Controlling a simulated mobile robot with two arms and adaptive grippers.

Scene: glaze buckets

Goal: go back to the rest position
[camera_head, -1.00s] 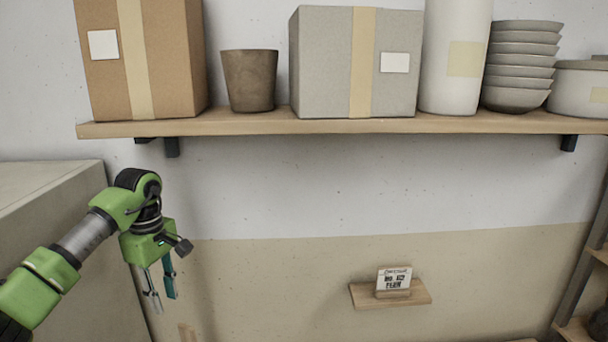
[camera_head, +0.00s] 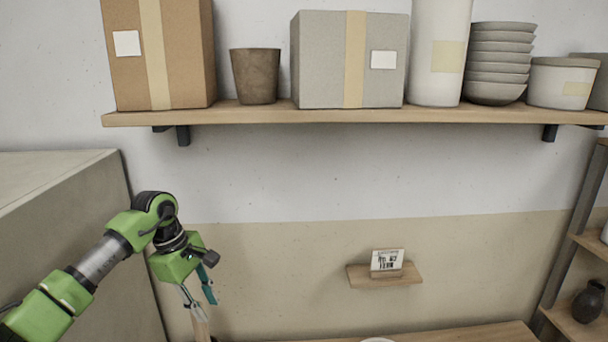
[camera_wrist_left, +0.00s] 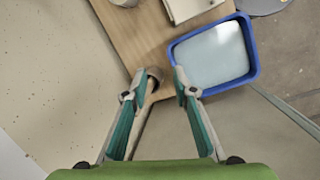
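My left gripper (camera_head: 198,298) hangs in front of the wall at the lower left of the head view, below the shelf. In the left wrist view its two teal fingers (camera_wrist_left: 158,92) stand wide apart with nothing clearly held between them. A small round brownish thing (camera_wrist_left: 154,74) shows beyond the fingertips, partly hidden by the left finger; I cannot tell what it is. In the head view a thin wooden piece (camera_head: 200,326) shows just below the gripper. My right gripper is in neither view.
A wall shelf (camera_head: 350,116) carries boxes, a brown pot (camera_head: 255,76) and stacked bowls (camera_head: 498,64). A small ledge (camera_head: 385,281) holds a card. A grey block (camera_head: 60,215) stands at left.

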